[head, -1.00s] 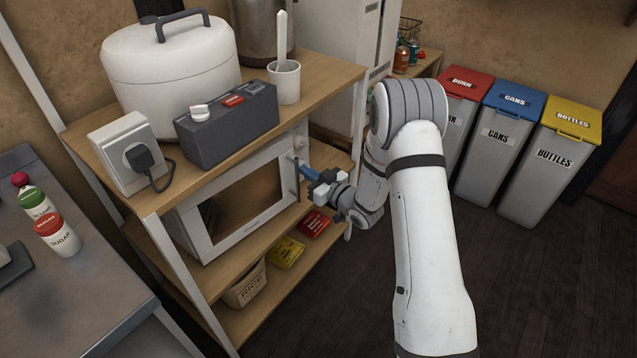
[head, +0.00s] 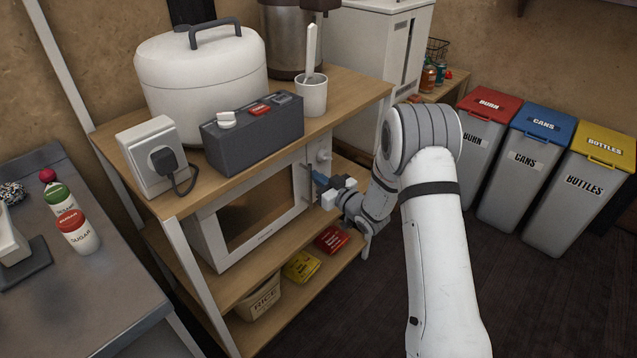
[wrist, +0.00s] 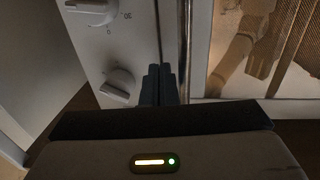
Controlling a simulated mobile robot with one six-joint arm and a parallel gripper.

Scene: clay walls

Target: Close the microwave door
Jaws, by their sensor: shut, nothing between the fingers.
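The white microwave (head: 212,240) stands on the middle shelf of the rack. Its door (head: 265,237) has a dark window and looks flush, or nearly flush, with the knob panel (head: 319,157). I cannot tell whether a thin gap is left. My gripper (head: 319,179) is at the right edge of the door, beside the handle. In the wrist view, my gripper (wrist: 160,82) is shut and empty, with its dark fingers between the lower knob (wrist: 118,86) and the upright metal handle (wrist: 185,40). Whether they touch the door is unclear.
A white cooker (head: 200,75), a dark grey box (head: 253,132) and a cup (head: 312,97) stand on the top shelf. The lower shelf holds a red packet (head: 332,240) and a yellow one (head: 301,267). Bins (head: 515,170) stand right; the floor before them is clear.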

